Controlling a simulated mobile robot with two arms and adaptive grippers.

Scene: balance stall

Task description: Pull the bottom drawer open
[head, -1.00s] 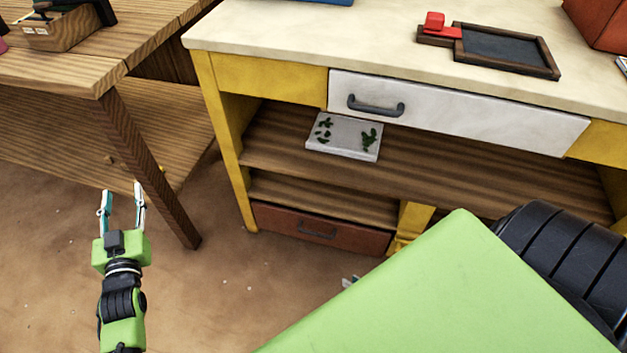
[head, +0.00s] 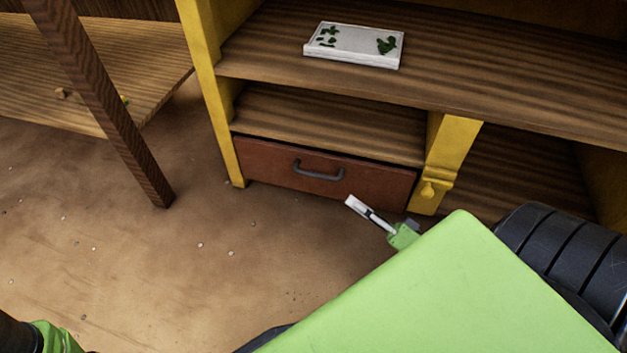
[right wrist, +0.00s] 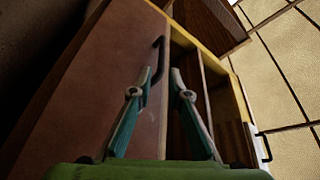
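The bottom drawer (head: 270,173) has a reddish-brown front and looks shut in the lower left bay of the yellow cabinet. Its dark grey bar handle (head: 319,171) is at the middle of the front. My right gripper (head: 370,215) is low in front of the drawer, right of and below the handle, and partly hidden by my own green arm link. In the right wrist view its two teal fingers (right wrist: 161,76) are apart with nothing between them. The handle (right wrist: 158,58) shows just beyond the fingertips, apparently not held. My left gripper's fingers are out of view; only part of that arm shows at the lower left.
A yellow post (head: 447,155) with a knob-like bracket stands right of the drawer. A white tile with green marks (head: 355,45) lies on the shelf above. A wooden table leg (head: 105,105) stands at the left. The floor before the drawer is clear.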

